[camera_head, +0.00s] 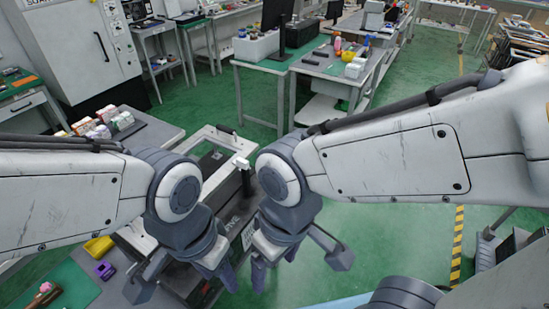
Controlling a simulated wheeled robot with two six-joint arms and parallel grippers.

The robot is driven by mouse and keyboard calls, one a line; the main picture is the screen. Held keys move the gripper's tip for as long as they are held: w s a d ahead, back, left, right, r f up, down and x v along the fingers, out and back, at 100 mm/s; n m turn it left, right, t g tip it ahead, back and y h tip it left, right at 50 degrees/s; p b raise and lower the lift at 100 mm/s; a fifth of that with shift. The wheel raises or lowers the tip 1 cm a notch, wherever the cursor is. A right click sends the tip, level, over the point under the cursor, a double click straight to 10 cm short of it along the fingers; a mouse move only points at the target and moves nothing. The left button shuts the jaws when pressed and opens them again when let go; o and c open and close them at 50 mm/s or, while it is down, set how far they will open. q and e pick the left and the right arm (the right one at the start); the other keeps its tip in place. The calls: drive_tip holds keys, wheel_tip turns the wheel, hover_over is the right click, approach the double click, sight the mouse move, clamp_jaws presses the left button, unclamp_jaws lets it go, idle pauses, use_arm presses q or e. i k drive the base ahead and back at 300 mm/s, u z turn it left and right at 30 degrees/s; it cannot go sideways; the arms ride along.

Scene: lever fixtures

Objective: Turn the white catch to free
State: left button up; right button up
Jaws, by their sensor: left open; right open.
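A small white block (240,162), which looks like the white catch, sits on a dark upright part of the fixture (213,133), between my two arms. Its exact turn position is too small to tell. My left gripper (216,282) points down, in front of and below the block in the picture, open and apart from it. My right gripper (272,270) also points down, to the right of the left one, open and apart from the block. My wrists hide part of the fixture and the table under it.
A table at left holds several small packages (100,123). A yellow bin (99,247), a purple item (105,271) and a green mat (75,285) lie at lower left. A workbench (310,66) stands behind. Green floor at right is largely clear.

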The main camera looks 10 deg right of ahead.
sight(241, 162)
drive_tip(key=z, duration=0.55)
drive_tip(key=k, duration=1.25)
drive_tip(key=u, duration=0.15)
drive_tip(key=i, duration=1.1)
drive_tip(key=u, duration=0.9)
drive_tip(key=i, duration=0.55)
drive_tip(key=u, duration=0.1)
